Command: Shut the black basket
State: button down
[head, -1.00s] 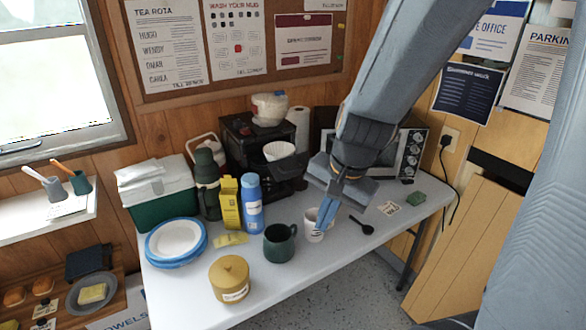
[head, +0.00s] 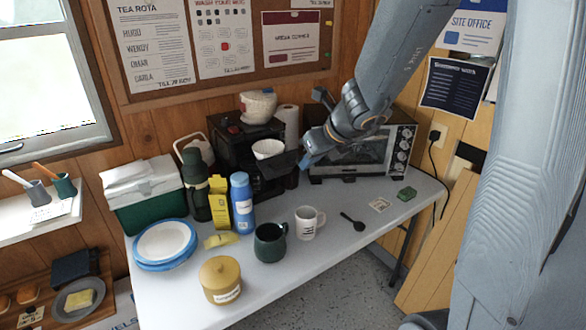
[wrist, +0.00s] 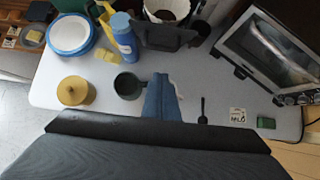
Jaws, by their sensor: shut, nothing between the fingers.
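The black basket (head: 281,163) juts out from the front of the black coffee machine (head: 228,142), open, with a white paper filter (head: 268,149) in it. In the wrist view the basket (wrist: 168,38) shows at the top, with dark contents inside the filter (wrist: 168,8). My gripper (head: 306,160) is just right of the basket in the head view, above the table; I cannot tell whether it touches. Its blue fingers (wrist: 160,92) are together and empty, and they point towards the basket's side in the wrist view.
A toaster oven (head: 362,155) stands to the right. A blue bottle (head: 242,204), yellow box (head: 219,202), green mug (head: 269,243) and white mug (head: 308,223) stand in front of the machine. The table's right front part is mostly clear, with a black spoon (head: 352,221).

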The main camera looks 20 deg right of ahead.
aim_at(274, 163)
jog(key=w+a+f, duration=0.2)
jog(key=w+f, duration=0.2)
jog(key=w, duration=0.2)
jog(key=shift+w+f, duration=0.15)
jog(key=shift+f, duration=0.05)
jog(key=shift+a, duration=0.15)
